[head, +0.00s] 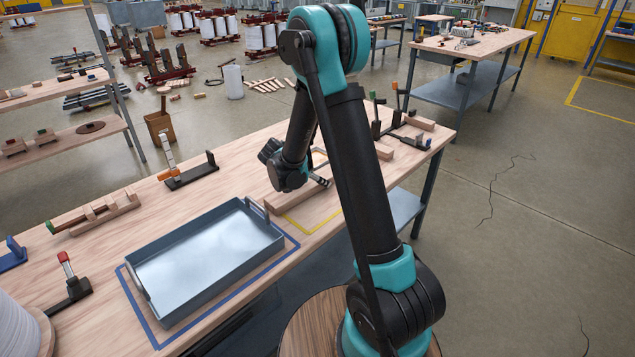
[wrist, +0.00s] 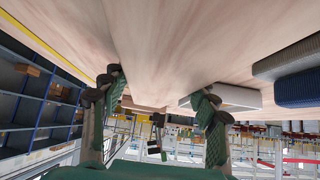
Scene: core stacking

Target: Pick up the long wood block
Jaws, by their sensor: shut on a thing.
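The long wood block (head: 287,199) is a pale bar at the yellow outline (head: 309,228) on the workbench (head: 225,165), right of the tray in the head view. My gripper (head: 321,181) is at this block, partly hidden by my own arm, and shut on it. In the wrist view the gripper's green fingers (wrist: 158,90) stand on either side of pale wood (wrist: 155,55) that fills the upper middle. The wood of block and bench looks alike there, so their border is hard to make out. I cannot tell whether the block is clear of the bench.
A grey-blue metal tray (head: 205,257) stands inside a blue outline left of the gripper. A black clamp (head: 190,174) and a wooden piece with a green-ended clamp (head: 95,216) lie farther left. More wood blocks and clamps (head: 408,138) crowd the bench's far right end.

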